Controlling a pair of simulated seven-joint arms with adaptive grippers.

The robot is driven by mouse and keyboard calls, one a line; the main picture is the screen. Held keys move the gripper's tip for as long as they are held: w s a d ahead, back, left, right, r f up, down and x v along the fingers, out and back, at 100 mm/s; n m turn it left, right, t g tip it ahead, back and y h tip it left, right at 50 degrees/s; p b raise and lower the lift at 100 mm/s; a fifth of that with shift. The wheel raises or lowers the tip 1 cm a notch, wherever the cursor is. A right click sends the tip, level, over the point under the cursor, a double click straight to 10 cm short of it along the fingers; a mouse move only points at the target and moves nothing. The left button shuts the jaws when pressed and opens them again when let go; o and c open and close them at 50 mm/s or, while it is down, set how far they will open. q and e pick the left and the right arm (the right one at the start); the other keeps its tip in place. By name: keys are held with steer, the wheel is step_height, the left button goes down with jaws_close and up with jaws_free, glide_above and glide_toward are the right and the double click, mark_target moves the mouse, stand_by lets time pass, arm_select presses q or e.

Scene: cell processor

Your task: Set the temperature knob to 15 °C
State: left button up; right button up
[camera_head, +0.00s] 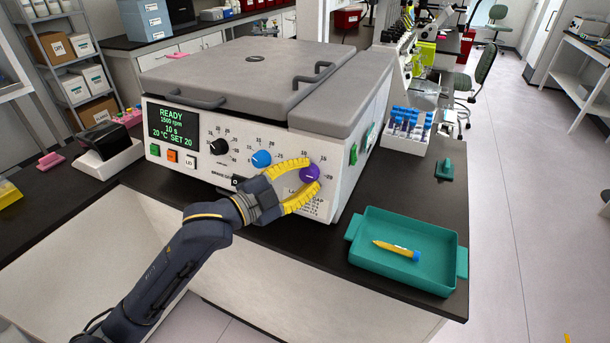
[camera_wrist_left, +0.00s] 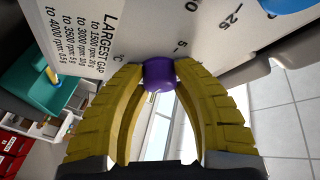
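The centrifuge-like machine (camera_head: 240,185) has a green display reading READY, 1500 rpm, 10 s, 20 °C SET 20. The purple knob (camera_head: 309,173) sits at the right of its front panel, with a scale of numbers around it. My left gripper (camera_head: 313,173) reaches it from the front, with its yellow fingers on either side. In the left wrist view the purple knob (camera_wrist_left: 159,75) is between the fingertips, which appear to touch it. The fingers hide part of the scale, and the knob's pointer is not clear. A yellow sliver at the lower right edge may be my right gripper (camera_head: 566,338).
A blue knob (camera_head: 262,158) and a black knob (camera_head: 220,147) are to the left on the panel. A teal tray (camera_head: 400,276) with a yellow tube (camera_head: 396,249) stands at the right, near a white tube rack (camera_head: 405,142). A black-and-white device (camera_head: 106,150) stands left.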

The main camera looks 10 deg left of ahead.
arm_select(q)
jaws_close()
steer(key=shift+n, duration=0.3)
steer(key=n+t+y, duration=0.1)
steer(key=n+t, duration=0.1)
steer(key=n, duration=0.1)
steer(key=n+t, duration=0.2)
steer(key=n, duration=0.2)
steer(key=shift+s+d+f+y, duration=0.1)
steer(key=shift+f+y, duration=0.05)
steer(key=shift+y, duration=0.25)
steer(key=n+t+y, duration=0.1)
steer(key=n+y, duration=0.1)
steer(key=n, duration=0.2)
steer(key=n+t+y, duration=0.1)
steer(key=n+y, duration=0.1)
steer(key=n, duration=0.2)
steer(key=shift+n+y, duration=0.4)
steer(key=shift+n, duration=0.1)
steer(key=o, duration=0.8)
jaws_free()
steer(key=shift+c, duration=0.2)
